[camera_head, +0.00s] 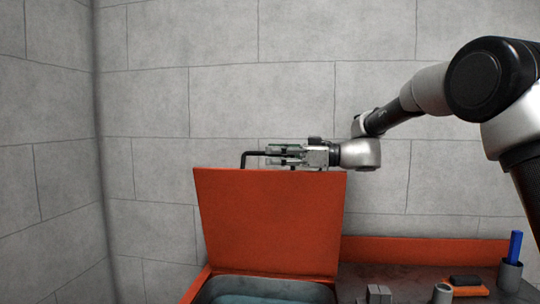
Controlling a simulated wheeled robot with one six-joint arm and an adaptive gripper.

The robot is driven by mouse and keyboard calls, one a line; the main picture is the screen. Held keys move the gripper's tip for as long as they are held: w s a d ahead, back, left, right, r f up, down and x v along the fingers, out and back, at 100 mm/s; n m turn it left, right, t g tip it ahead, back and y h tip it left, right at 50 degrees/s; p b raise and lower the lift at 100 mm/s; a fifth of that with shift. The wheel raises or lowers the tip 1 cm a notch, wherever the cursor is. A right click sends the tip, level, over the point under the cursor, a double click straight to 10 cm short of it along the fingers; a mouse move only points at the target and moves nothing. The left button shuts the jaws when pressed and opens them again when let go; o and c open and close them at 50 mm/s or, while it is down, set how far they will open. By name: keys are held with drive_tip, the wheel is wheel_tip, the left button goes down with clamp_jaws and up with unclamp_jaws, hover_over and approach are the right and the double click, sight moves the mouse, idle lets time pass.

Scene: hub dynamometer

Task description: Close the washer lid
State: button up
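The washer lid (272,225) is a flat orange-red panel standing open, nearly upright, at the back of the washer. A thin black handle (248,154) rises above its top edge at the middle left. The washer opening (225,291) shows below the lid, with a grey rim and a blue-grey inside, cut off by the picture's bottom edge. My gripper (269,155) reaches in from the right, level, just above the lid's top edge. Its fingers are at the right part of the handle. The view is too small to tell whether they are closed on it.
A grey worktop with an orange back panel (425,250) lies to the right. On it are grey blocks (378,295), a small grey cup (442,293), a black-and-orange block (466,286) and a grey holder (510,275) with a blue stick (515,247). A grey block wall stands behind.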

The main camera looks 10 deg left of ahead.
drive_tip(key=shift+a, duration=0.85)
clamp_jaws()
